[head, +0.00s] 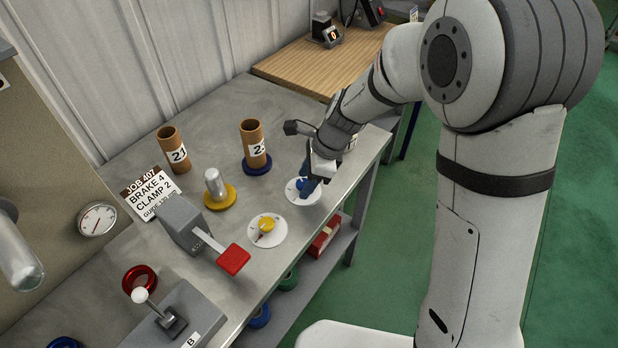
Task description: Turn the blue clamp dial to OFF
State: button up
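The blue clamp dial (301,184) sits on a round white plate (310,199) near the bench's right front edge. My gripper (309,183) points down right at the dial from above. The fingertips overlap the dial in this view, and part of the dial is hidden behind them. I cannot tell whether the fingers are closed on the knob or only beside it. The dial's markings are too small and covered to read, so its setting is not clear.
A yellow dial (267,226) and a red-ended lever (234,259) are to the left. Cardboard tubes (253,143) (172,150), a metal cylinder on a yellow ring (218,196) and a job card (149,192) stand behind. A wooden table (325,62) is at the back.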

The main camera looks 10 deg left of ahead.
jog(key=c, duration=0.9)
jog(key=shift+d, duration=0.2)
jog(key=shift+a, duration=0.1)
jog(key=shift+s+a+f, duration=0.1)
dwell(0.5)
jog(key=o, duration=0.7)
jog(key=shift+o, duration=1.4)
jog(key=v, duration=0.7)
jog(key=shift+r, duration=0.4)
